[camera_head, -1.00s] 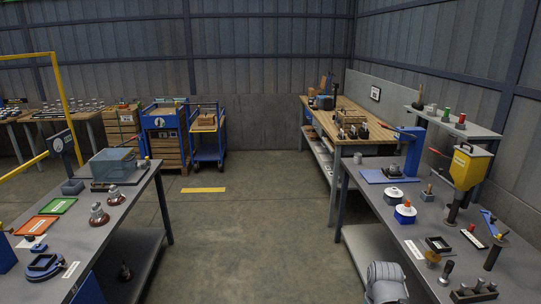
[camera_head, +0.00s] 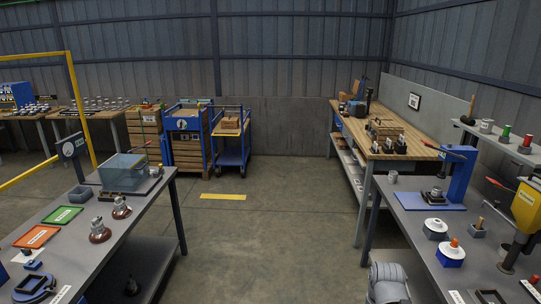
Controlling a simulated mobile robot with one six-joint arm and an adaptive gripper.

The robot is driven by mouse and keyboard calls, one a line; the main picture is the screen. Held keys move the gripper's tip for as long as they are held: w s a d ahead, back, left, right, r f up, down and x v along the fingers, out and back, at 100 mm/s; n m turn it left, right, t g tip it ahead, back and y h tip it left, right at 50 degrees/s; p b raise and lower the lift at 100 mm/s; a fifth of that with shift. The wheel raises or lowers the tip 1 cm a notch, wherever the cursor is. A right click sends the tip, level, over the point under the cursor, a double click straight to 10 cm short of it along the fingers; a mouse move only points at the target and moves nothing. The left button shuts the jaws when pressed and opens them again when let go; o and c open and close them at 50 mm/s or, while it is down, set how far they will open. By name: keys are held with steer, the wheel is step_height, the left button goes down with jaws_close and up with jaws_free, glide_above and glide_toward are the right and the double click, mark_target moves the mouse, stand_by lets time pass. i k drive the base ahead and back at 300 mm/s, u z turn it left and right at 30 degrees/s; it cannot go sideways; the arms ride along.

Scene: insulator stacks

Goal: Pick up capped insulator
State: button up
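Two brown-based insulators with grey metal tops stand upright on the left grey bench (camera_head: 150,215): a nearer one (camera_head: 100,231) and a farther one (camera_head: 121,208). On the right bench (camera_head: 410,215) stand a white disc piece with a dark base (camera_head: 435,229) and a white and blue piece with an orange top (camera_head: 451,254). I cannot tell for certain which piece is the capped insulator. A dark fitting stands on the blue press plate (camera_head: 430,201). My gripper is not visible; only a grey ribbed part of my own body shows at the bottom.
The left bench also holds a clear blue box (camera_head: 123,170), a green tray (camera_head: 63,215) and an orange tray (camera_head: 37,236). A blue press (camera_head: 462,175) and a yellow device (camera_head: 527,207) stand on the right bench. Free floor (camera_head: 265,240) lies between the benches.

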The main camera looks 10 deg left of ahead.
mark_target(121, 211)
steer(key=u, duration=0.3)
steer(key=i, duration=1.55)
steer(key=u, duration=0.65)
steer(key=i, duration=0.8)
steer(key=u, duration=0.45)
steer(key=i, duration=0.85)
steer(key=u, duration=0.25)
